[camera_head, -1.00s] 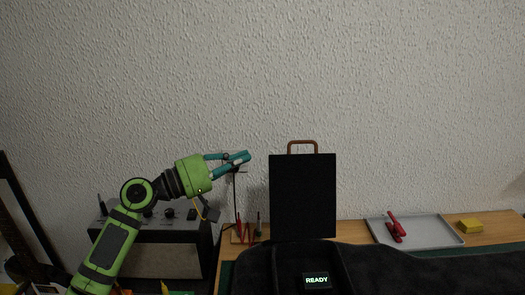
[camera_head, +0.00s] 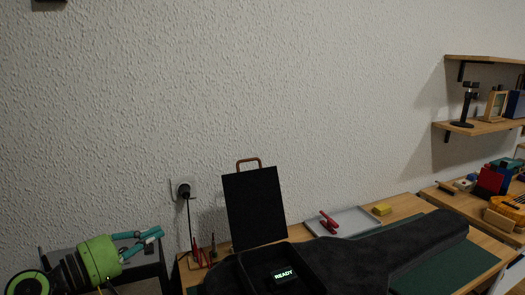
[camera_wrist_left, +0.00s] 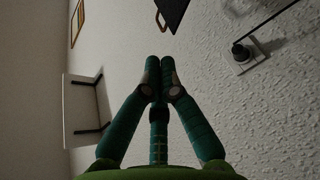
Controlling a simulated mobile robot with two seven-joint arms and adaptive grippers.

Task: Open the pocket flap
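The pocket flap, a flat black panel (camera_head: 255,207) with a brown loop handle (camera_head: 248,162) on its top edge, stands raised, leaning slightly left in the head view. Below it is the open pocket (camera_head: 318,277) of a dark soft case (camera_head: 400,246); a small display in it reads READY (camera_head: 284,274). My left gripper (camera_head: 157,235) is left of the flap, apart from it. Its teal fingertips are together in the left wrist view (camera_wrist_left: 160,66), with nothing visible between them. The handle (camera_wrist_left: 159,22) shows at the top there. My right gripper is not in view.
A grey tray (camera_head: 352,218) with a red tool (camera_head: 328,222) and a yellow block (camera_head: 382,209) lie behind the case. A wall socket (camera_head: 184,189) with a cable is near the flap's left. Shelves (camera_head: 480,127) are at right.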

